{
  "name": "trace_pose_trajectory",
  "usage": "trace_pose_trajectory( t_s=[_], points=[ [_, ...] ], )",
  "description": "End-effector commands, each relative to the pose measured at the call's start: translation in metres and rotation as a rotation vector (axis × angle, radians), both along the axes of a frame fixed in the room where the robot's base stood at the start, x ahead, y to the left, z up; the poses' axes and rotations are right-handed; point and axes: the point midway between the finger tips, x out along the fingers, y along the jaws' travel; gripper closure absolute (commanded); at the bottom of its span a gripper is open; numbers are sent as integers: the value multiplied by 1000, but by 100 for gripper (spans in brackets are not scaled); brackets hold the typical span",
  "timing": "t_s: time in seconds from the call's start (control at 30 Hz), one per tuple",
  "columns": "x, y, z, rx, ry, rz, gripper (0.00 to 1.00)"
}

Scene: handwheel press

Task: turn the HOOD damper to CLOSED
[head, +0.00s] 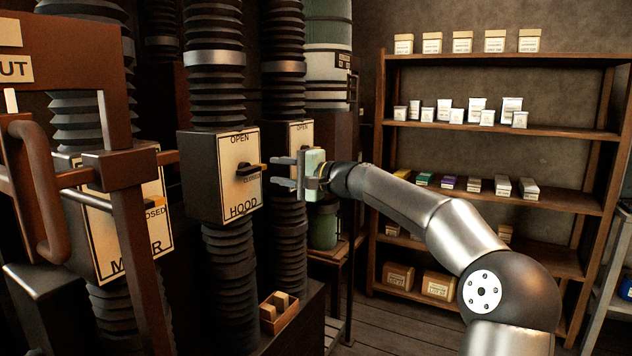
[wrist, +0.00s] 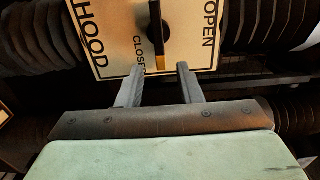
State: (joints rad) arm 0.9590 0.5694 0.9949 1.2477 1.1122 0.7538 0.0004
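The HOOD damper is a dark box with a cream label plate (head: 239,195) on a ribbed duct. Its dark knob (head: 245,169) has a yellow-tipped pointer that lies roughly horizontal, pointing right, just above the word CLOSED. OPEN is printed at the top. In the wrist view the plate appears turned, and the knob (wrist: 157,32) has its yellow tip down beside CLOSED. My gripper (head: 272,171) is open and empty, right of the plate, its fingers facing the knob. The fingertips in the wrist view (wrist: 160,70) sit either side of the pointer's line, apart from it.
Another damper plate (head: 303,133) stands just behind, partly hidden by my gripper. A third damper plate (head: 120,235) is at left behind a brown frame with a curved handle (head: 45,190). A small wooden box (head: 281,312) sits below. Shelves (head: 500,130) stand at right.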

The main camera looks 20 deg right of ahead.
Motion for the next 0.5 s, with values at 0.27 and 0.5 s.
trace_pose_trajectory(
  t_s=[0.27,0.5],
  points=[
    [-51,-46,-2,-2,1,-5,67],
    [-77,-67,-1,-1,1,0,67]
  ],
)
